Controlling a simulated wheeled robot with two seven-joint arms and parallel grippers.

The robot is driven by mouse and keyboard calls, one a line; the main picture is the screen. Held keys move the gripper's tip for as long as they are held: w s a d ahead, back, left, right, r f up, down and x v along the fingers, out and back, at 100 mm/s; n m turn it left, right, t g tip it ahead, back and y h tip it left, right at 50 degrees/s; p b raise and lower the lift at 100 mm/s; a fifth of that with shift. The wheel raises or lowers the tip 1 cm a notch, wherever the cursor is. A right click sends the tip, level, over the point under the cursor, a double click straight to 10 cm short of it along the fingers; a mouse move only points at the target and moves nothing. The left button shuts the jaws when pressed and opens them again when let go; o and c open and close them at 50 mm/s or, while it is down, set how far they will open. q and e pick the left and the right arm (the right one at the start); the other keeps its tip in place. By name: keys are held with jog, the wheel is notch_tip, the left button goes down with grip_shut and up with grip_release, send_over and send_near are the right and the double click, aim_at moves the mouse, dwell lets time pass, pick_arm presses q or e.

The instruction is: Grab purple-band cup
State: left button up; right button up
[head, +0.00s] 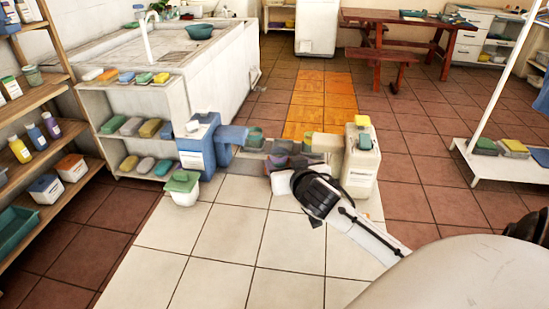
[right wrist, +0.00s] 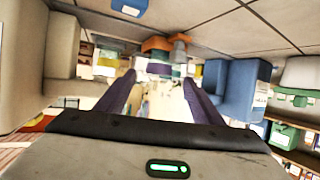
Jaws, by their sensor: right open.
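My right gripper (head: 285,165) reaches down and away between a blue canister and a cream canister; its jaws also show in the right wrist view (right wrist: 159,82), apart with nothing clamped between them. Ahead of the fingertips in the right wrist view is a small pale thing with a dark purple band (right wrist: 159,69), probably the purple-band cup. It looks beyond the tips, not held. In the head view a purplish patch (head: 283,147) shows just past the gripper, but the fingers and clutter partly hide it, so I cannot separate cup from finger. My left gripper is out of view.
The blue canister (head: 197,143) stands left of the gripper and the cream canister (head: 360,165) close to its right. A white tub with a green lid (head: 183,187) stands in front of the blue one. Pale floor tiles (head: 215,245) nearer me are clear.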

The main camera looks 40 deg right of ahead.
aim_at(277, 152)
jog(key=x, duration=0.6)
jog(key=shift+w+d+r, duration=0.15)
jog(key=shift+w+d, duration=0.05)
jog(key=shift+w, duration=0.05)
jog(key=c, duration=1.1)
